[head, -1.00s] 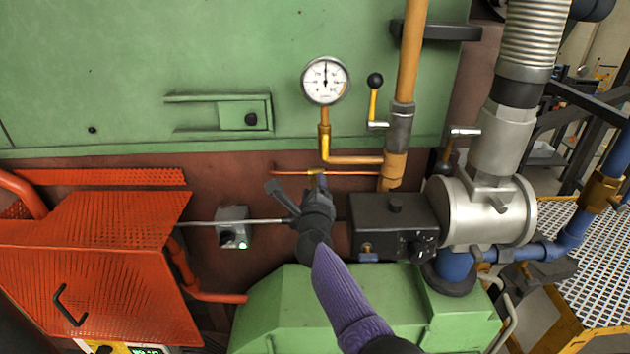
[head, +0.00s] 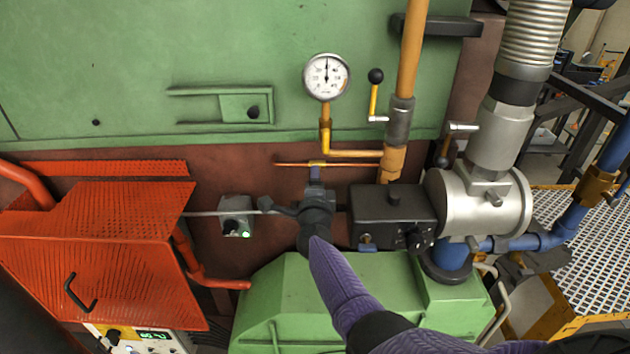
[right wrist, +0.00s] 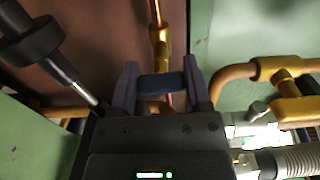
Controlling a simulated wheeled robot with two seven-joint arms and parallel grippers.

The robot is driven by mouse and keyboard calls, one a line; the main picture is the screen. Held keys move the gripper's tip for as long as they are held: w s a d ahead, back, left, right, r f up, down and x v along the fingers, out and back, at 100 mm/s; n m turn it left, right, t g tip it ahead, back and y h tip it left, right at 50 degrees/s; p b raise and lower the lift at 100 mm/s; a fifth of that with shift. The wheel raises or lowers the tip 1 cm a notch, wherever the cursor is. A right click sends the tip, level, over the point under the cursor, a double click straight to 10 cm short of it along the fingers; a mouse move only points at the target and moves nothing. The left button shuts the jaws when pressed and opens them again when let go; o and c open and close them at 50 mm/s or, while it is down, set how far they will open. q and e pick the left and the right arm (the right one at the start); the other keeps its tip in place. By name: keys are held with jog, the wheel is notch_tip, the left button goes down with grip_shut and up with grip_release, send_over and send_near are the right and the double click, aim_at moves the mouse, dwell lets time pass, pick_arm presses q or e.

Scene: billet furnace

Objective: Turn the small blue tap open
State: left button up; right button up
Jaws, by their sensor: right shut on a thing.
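The small blue tap shows in the right wrist view as a dark blue handle (right wrist: 161,84) between my two grey fingers. It sits in front of a thin copper pipe (right wrist: 162,42). My right gripper (head: 316,180) is shut on this handle, below the thin pipe's brass fitting (head: 317,164) in the head view. The gripper hides most of the tap there, so the handle's exact angle is hard to tell. My left gripper is in neither current view.
A pressure gauge (head: 327,77) and yellow pipe stand above. A black-knobbed yellow lever (head: 374,93) is up to the right. A black box (head: 392,218) sits close to the right of my gripper. An orange mesh guard (head: 95,250) is at left, green housing (head: 300,310) below.

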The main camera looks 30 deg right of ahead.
jog(key=shift+f, duration=0.1)
dwell(0.3)
jog(key=o, duration=1.3)
jog(key=p+v, duration=0.3)
jog(key=v, duration=0.7)
jog(key=shift+a, duration=0.1)
